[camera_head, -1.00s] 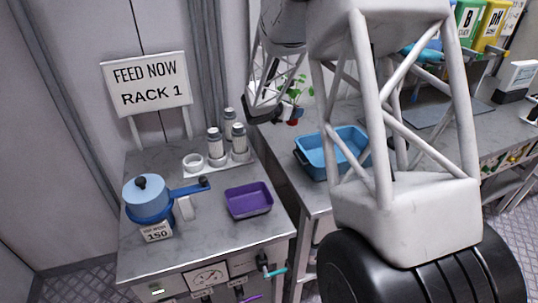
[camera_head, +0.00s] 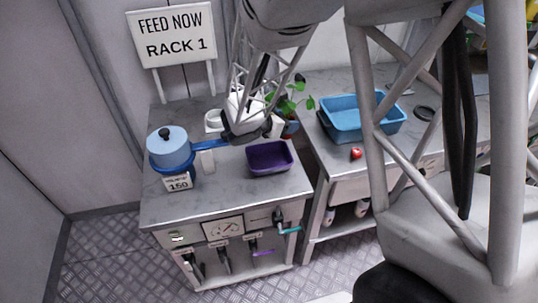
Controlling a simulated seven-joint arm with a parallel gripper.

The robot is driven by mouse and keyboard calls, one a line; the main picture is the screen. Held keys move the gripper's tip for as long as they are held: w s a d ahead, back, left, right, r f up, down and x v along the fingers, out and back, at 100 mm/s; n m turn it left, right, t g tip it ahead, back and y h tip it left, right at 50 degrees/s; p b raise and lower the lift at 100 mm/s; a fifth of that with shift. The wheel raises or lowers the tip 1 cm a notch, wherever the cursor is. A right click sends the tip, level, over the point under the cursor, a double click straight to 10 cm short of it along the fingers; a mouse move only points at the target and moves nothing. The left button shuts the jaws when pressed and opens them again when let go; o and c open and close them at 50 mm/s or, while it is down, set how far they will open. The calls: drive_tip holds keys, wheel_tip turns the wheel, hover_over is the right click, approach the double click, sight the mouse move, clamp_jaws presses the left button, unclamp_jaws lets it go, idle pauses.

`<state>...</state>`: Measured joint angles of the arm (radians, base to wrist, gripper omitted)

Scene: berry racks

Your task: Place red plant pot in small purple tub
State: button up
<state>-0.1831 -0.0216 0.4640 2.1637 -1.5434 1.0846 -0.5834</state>
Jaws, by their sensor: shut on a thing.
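The small purple tub (camera_head: 270,159) sits near the right edge of the left counter, and no contents show in it. My gripper (camera_head: 273,127) is above the back of that counter, behind and above the tub, and is shut on the plant pot (camera_head: 289,129). The pot is small and partly hidden by the gripper, so its colour is hard to make out. Its green leaves (camera_head: 291,101) stick up above it, to the right of my gripper. The pot is near the counter's right side, apart from the tub in the picture.
A blue pan (camera_head: 170,149) stands left of the tub on a box marked 150, its handle pointing right. A larger blue tub (camera_head: 341,122) and a small red round thing (camera_head: 356,153) are on the right counter. A gap separates the counters. A sign (camera_head: 173,35) stands behind.

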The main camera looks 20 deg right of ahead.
drive_tip(key=s+a+f, duration=0.2)
drive_tip(key=s+a, duration=0.1)
drive_tip(key=s, duration=0.6)
drive_tip(key=s+a+f, duration=0.2)
drive_tip(key=s, duration=0.7)
drive_tip(key=shift+a+t, duration=0.3)
drive_tip(key=shift+a, duration=0.1)
hover_over(268, 163)
drive_tip(key=f, duration=0.1)
drive_tip(key=shift+f, duration=0.2)
drive_tip(key=shift+f, duration=0.1)
drive_tip(key=shift+f, duration=1.65)
drive_tip(key=shift+f, duration=0.15)
drive_tip(key=o, duration=1)
drive_tip(key=shift+c, duration=0.2)
